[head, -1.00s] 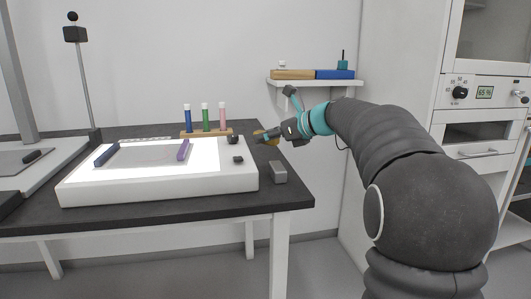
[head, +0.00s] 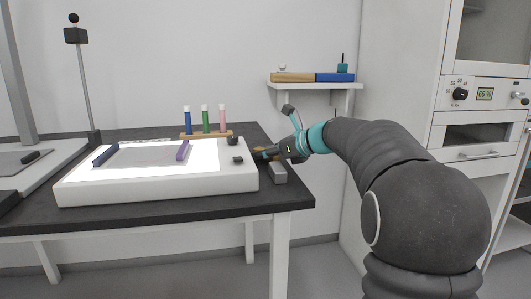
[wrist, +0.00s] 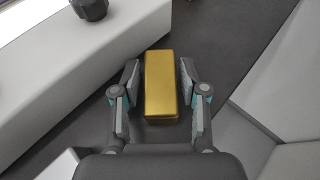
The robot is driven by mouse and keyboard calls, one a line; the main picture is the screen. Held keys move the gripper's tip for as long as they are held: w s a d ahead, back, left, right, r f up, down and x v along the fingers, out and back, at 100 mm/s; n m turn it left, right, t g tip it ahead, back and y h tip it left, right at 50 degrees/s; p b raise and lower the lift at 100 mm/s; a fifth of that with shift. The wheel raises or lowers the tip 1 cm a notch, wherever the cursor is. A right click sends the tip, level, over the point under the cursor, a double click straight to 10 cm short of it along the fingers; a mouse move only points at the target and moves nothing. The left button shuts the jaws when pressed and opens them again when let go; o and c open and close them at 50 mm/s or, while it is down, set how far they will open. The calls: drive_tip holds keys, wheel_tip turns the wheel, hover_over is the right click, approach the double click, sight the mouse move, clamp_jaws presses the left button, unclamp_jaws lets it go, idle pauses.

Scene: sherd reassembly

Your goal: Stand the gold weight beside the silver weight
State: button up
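The gold weight (wrist: 162,85) is a gold block lying lengthwise between the two fingers of my gripper (wrist: 160,72) in the wrist view.
The white light box (head: 160,188) with purple and dark blue pieces stands close left of my gripper. A rack of tubes (head: 206,135) stands behind. The dark table's (head: 290,199) right edge is near.

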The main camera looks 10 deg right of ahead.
idle(0.3)
drive_tip(key=shift+r, duration=0.25)
drive_tip(key=p+v, duration=0.1)
drive_tip(key=v, duration=1.1)
drive_tip(key=shift+p, duration=0.35)
